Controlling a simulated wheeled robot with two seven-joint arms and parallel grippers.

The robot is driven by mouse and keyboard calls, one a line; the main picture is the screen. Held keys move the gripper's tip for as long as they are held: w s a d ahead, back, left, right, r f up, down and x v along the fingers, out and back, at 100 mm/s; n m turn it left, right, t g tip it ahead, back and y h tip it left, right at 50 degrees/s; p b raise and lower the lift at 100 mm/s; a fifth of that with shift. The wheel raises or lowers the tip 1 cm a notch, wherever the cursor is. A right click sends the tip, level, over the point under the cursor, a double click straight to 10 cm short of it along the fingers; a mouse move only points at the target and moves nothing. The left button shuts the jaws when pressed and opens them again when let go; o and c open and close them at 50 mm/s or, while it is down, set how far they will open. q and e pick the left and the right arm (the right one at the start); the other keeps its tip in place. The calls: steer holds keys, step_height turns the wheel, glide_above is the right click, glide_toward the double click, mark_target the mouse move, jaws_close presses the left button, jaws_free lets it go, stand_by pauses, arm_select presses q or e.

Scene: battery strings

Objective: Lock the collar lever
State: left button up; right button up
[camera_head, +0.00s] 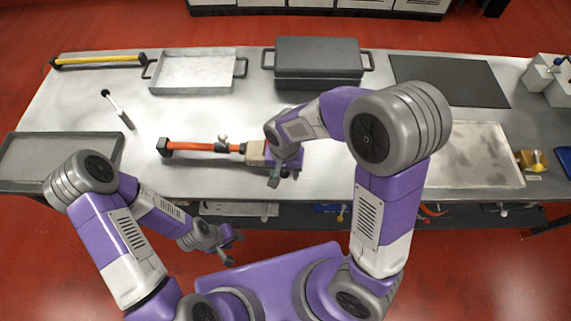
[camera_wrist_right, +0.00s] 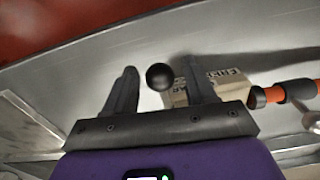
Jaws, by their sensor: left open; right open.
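An orange rod (camera_head: 195,147) with dark end pieces lies across the table's middle. A beige block (camera_head: 254,152) sits at its right end; in the right wrist view the block (camera_wrist_right: 228,83) carries printed letters. A black ball knob (camera_wrist_right: 159,77) shows between my right gripper's fingers, beside the block. A dark collar (camera_wrist_right: 302,89) on the rod has a pale ball-ended lever (camera_wrist_right: 311,121), also in the head view (camera_head: 222,139). I cannot tell which is the collar lever. My right gripper (camera_head: 284,175) is open around the knob, not visibly gripping. My left gripper (camera_head: 231,247) is open, off the table's front edge.
A pale tray (camera_head: 195,88) and a dark lidded case (camera_head: 318,58) stand at the back. A black-and-white stick (camera_head: 118,109) and a yellow rod (camera_head: 98,61) lie at left. A grey tray (camera_head: 60,153) is far left. A pale plate (camera_head: 472,155) lies right.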

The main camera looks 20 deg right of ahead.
steer(key=c, duration=1)
steer(key=shift+s+d+n, duration=0.25)
steer(key=shift+d+n, duration=0.6)
steer(key=shift+n, duration=0.45)
steer(key=shift+d, duration=0.1)
steer(key=shift+d+n, duration=0.8)
steer(key=shift+n, duration=0.5)
